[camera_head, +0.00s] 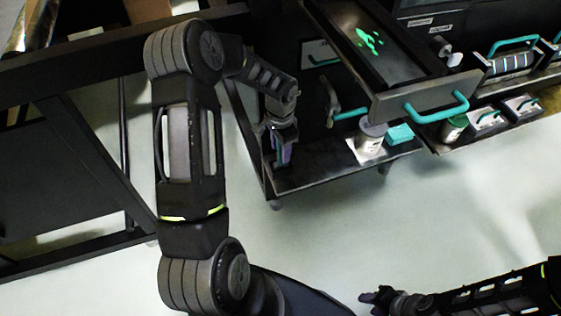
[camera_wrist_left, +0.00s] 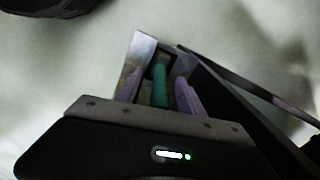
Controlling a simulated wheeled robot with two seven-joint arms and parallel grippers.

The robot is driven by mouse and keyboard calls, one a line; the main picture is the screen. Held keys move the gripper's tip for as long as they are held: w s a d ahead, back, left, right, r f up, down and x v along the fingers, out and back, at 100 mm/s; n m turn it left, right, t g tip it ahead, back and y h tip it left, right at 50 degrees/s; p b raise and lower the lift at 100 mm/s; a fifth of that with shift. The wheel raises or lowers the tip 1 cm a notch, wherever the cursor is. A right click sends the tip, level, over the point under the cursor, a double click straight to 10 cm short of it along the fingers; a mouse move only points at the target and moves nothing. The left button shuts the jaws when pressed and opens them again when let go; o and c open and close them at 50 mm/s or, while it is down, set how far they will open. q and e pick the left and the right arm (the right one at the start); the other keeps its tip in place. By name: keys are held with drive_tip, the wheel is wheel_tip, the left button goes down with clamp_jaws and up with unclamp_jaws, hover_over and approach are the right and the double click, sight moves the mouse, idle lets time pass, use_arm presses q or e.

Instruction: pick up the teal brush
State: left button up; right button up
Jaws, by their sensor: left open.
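In the left wrist view a teal rod-like part (camera_wrist_left: 160,86), apparently the teal brush, stands between the two fingers of my left gripper (camera_wrist_left: 164,66). The fingers are apart, and I cannot tell whether either touches it. In the head view my left gripper (camera_head: 284,150) points down at the left end of the low dark shelf. The brush cannot be made out there. My right gripper (camera_head: 376,298) is at the bottom of the head view, far from the brush, and its jaw opening is unclear.
An open drawer (camera_head: 420,96) with a teal handle and green marks inside juts out above the shelf (camera_head: 310,178). A white jar (camera_head: 371,140) and a teal block (camera_head: 399,134) stand to the right of my left gripper. The floor in front is clear.

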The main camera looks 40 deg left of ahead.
use_arm(q)
clamp_jaws()
drive_tip(key=shift+r, duration=0.1)
idle(0.6)
wheel_tip(320, 180, up, 10)
drive_tip(key=shift+f+p, duration=0.1)
drive_tip(key=shift+p, duration=0.45)
idle(0.3)
